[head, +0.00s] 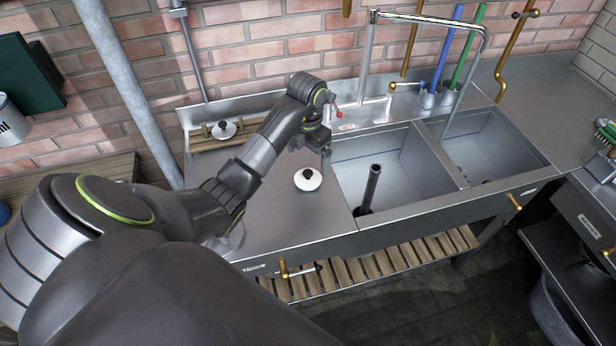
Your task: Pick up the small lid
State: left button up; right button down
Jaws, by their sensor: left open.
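A round white lid (308,179) with a black knob lies on the steel counter, just left of the sink's edge. A second white lid (224,129) with a dark knob is at the wooden rack at the back left of the counter. I cannot tell for sure which is the small lid. My left gripper (326,158) is open and points down above the counter's right part, just behind and right of the nearer lid, apart from it. Its fingers are small and partly hidden by the wrist. My right gripper is out of view.
A double sink (385,165) with a dark upright pipe (370,187) lies to the right. A tall faucet (425,20) and cups with blue and green handles stand behind. My left arm hides the counter's left part and a pale object (232,240) near its front.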

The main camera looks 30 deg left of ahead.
aim_at(308, 172)
pick_arm(q)
notch_tip(308, 172, down, 2)
jog(key=shift+f+b, duration=0.1)
jog(key=shift+b, duration=0.35)
jog(key=f, duration=0.2)
jog(key=f+p, duration=0.1)
jog(key=f, duration=0.1)
jog(key=shift+s+d, duration=0.1)
jog(key=shift+d, duration=0.1)
jog(key=shift+f, duration=0.3)
jog(key=c, duration=1.1)
jog(key=shift+o, duration=0.2)
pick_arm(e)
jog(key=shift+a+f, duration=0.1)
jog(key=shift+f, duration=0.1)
pick_arm(q)
jog(key=shift+r, duration=0.15)
